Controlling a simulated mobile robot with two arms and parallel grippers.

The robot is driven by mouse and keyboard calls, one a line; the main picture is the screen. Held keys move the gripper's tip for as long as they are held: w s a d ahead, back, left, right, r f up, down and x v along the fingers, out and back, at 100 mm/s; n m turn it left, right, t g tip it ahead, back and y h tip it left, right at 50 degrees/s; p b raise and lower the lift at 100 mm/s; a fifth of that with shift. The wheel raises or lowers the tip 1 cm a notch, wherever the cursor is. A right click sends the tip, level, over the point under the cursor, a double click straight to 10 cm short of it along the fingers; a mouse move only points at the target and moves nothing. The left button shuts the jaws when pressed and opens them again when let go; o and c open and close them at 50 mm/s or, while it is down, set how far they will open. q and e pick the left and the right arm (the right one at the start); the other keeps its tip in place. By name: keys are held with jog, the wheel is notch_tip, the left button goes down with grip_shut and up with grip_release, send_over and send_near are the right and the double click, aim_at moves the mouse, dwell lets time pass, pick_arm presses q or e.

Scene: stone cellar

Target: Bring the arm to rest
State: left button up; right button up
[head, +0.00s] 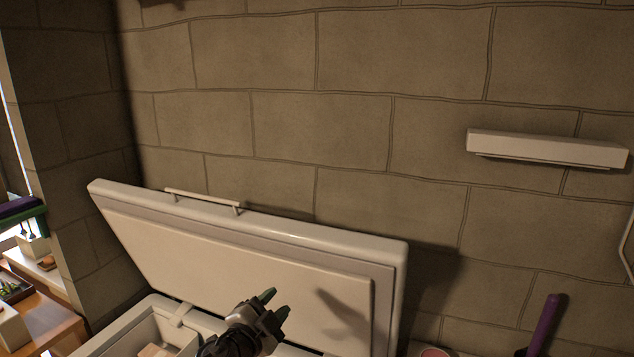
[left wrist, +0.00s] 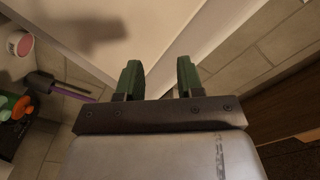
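My left gripper (head: 275,304) is in the lower middle of the head view, in front of the raised lid of a white chest freezer (head: 240,265). In the left wrist view its two green fingers (left wrist: 158,78) stand apart with nothing between them. The gripper is open and empty. The lid leans up towards the wall, with a handle bar (head: 203,200) on its top edge, and the gripper's shadow falls on its inner face. My right gripper is not in view.
The freezer's open bin (head: 150,335) holds something light brown. A white wall shelf (head: 545,148) hangs at right. A purple handle (head: 545,325) stands upright below it, near a pink-topped tub (head: 433,352). A wooden table (head: 45,320) with small items is at left.

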pick_arm(q)
jog(key=s+a+f+n+g+y, duration=0.2)
jog(key=s+a+f+n+g, duration=0.3)
jog(key=s, duration=0.8)
jog(key=s+a+f+n+g+y, duration=0.35)
jog(key=s+f, duration=0.35)
jog(key=s, duration=0.5)
jog(key=s+a+f+n+g+y, duration=0.2)
jog(key=s+a+f+n+g, duration=0.3)
jog(key=s, duration=0.8)
notch_tip(320, 180, down, 31)
jog(key=d+b, duration=0.2)
jog(key=b, duration=0.4)
jog(key=s+a+f+g+b, duration=0.1)
jog(key=s+f+b, duration=0.1)
jog(key=s+f, duration=0.6)
jog(key=s+a+f+g+b, duration=0.1)
jog(key=s+a+f+b, duration=0.1)
jog(key=s+f, duration=0.6)
notch_tip(320, 180, down, 6)
jog(key=shift+s+a+f+m+b, duration=0.15)
jog(key=shift+s+f+m+b, duration=0.15)
jog(key=shift+b, duration=0.4)
